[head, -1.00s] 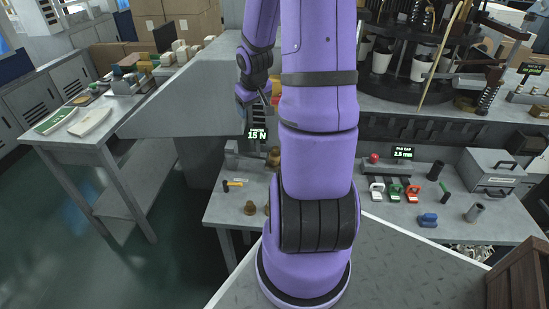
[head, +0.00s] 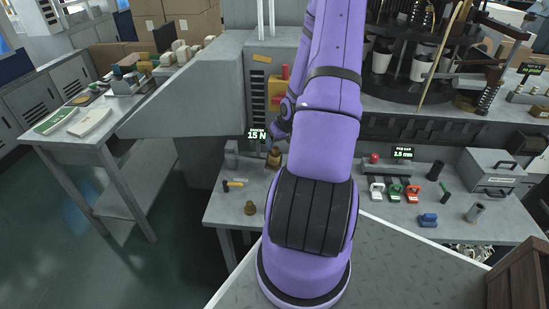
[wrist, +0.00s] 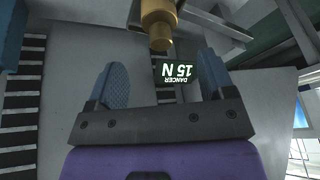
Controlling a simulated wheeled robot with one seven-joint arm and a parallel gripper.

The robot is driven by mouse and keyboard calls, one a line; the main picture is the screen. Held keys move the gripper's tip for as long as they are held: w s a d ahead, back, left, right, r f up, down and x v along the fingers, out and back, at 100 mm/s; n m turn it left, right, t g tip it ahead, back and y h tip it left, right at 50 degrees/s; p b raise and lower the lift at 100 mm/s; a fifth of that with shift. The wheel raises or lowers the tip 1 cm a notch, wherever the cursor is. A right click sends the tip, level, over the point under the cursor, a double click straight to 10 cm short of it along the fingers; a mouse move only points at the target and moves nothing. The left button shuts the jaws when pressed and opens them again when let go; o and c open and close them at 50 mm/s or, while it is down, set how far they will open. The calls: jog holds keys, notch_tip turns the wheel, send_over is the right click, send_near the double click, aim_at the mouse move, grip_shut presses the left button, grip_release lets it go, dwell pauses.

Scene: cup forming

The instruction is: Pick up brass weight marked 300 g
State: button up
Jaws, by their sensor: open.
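A brass weight (head: 274,158) stands on the low bench, just left of my arm in the head view. A smaller brass weight (head: 250,208) stands nearer the bench's front edge. Part of another brass piece shows at the arm's edge. No mark is readable on any of them. In the wrist view, a brass stepped cylinder (wrist: 159,22) lies beyond my gripper (wrist: 162,76), roughly in line with the gap between its fingers. I cannot tell which weight it is. The fingers are apart with nothing between them. In the head view my gripper is largely hidden behind my arm.
The dancer sign (head: 256,134) reading 15 N stands behind the weights; it also shows upside down in the wrist view (wrist: 176,73). A small hammer-like tool (head: 234,183) lies left of them. Coloured clamps (head: 394,190) and a grey box (head: 490,168) occupy the right bench.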

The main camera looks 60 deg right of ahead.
aim_at(276, 148)
jog(key=shift+x, duration=3.8)
jog(key=shift+a, duration=0.1)
jog(key=c, duration=1.2)
